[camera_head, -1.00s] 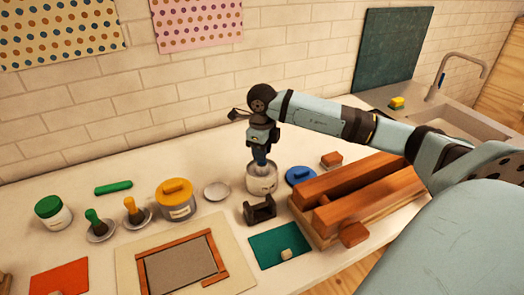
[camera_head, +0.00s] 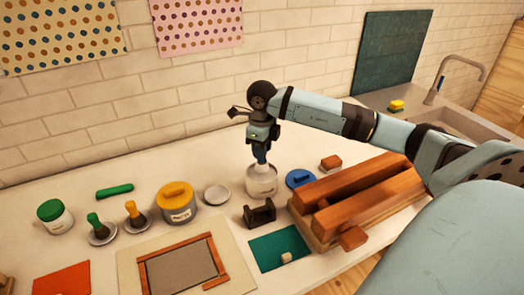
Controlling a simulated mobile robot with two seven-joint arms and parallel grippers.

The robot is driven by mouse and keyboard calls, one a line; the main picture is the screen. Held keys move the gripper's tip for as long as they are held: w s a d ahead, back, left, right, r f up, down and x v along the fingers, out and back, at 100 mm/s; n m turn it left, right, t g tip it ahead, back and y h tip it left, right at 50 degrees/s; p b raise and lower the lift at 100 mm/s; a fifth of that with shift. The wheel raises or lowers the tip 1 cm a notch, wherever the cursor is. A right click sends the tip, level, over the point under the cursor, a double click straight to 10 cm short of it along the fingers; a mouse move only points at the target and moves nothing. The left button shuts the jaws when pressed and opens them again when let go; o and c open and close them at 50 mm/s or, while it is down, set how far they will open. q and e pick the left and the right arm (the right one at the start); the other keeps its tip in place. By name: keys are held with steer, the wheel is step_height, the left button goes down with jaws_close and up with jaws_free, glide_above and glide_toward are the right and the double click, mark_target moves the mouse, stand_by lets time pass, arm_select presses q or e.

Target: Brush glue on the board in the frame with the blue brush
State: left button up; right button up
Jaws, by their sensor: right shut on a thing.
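My right gripper (camera_head: 262,138) is shut on the blue brush (camera_head: 260,154) and points down over the white glue jar (camera_head: 262,182). The brush is upright, with its lower end at the open mouth of the jar; whether its tip is still inside I cannot tell. The grey board (camera_head: 182,269) lies flat inside a brown wooden frame (camera_head: 216,257) on a pale sheet at the front, left of the jar. I see no glue on the board. My left gripper is not in view.
A blue lid (camera_head: 300,178) and a stack of wooden blocks (camera_head: 355,196) stand right of the jar. A dark holder (camera_head: 259,213) stands in front of it. Left are an empty saucer (camera_head: 216,195), a yellow-lidded jar (camera_head: 178,204), two other brushes and a green-lidded jar (camera_head: 54,216).

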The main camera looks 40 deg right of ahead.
steer(key=shift+r+p, duration=1.1)
steer(key=shift+r, duration=1.2)
steer(key=shift+a, duration=0.1)
steer(key=shift+a+n, duration=0.3)
steer(key=shift+n, duration=0.1)
steer(key=s+a+n+p, duration=0.2)
steer(key=a+n, duration=0.8)
steer(key=n, duration=0.5)
steer(key=s+a+n+p, duration=0.3)
steer(key=a+n, duration=0.8)
steer(key=n, duration=0.4)
steer(key=shift+s+f+n, duration=0.3)
